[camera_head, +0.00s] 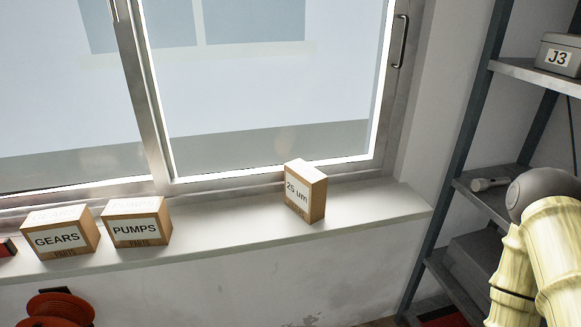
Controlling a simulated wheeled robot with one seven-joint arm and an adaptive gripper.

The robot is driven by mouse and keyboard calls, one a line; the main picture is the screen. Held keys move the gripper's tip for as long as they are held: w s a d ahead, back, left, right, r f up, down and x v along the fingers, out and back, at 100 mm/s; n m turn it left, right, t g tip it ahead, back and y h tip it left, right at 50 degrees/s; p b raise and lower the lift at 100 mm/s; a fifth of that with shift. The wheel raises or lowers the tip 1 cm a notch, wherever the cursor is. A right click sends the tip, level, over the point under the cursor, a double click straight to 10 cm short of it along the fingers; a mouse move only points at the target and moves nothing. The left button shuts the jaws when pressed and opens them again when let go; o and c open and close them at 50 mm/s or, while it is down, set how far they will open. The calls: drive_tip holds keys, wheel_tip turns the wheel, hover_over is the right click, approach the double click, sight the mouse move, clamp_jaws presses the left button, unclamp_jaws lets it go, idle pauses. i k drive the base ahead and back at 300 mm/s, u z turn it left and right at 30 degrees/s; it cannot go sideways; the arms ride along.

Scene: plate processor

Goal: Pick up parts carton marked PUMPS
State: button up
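The parts carton marked PUMPS (137,222) is a small brown box with a white label on its front. It stands upright on the white window sill (240,236), left of the middle. Just to its left is a similar carton marked GEARS (60,233), with a narrow gap between them. My gripper is not in view. Only a pale yellow part of my arm shows at the lower right, far from the cartons.
A carton marked 25 um (305,191) stands further right on the sill. The window (270,90) rises behind the sill. A metal shelf rack (455,185) with a grey box marked J3 (560,56) stands at the right. A red-orange reel (60,309) is below the sill at left.

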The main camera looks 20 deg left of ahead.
sight(131, 223)
drive_tip(key=u, duration=1.45)
drive_tip(key=k, duration=0.45)
drive_tip(key=u, duration=0.2)
drive_tip(key=i, duration=0.5)
drive_tip(key=u, duration=0.45)
drive_tip(key=k, duration=0.55)
drive_tip(key=z, duration=0.5)
drive_tip(key=i, duration=0.55)
drive_tip(key=u, duration=0.15)
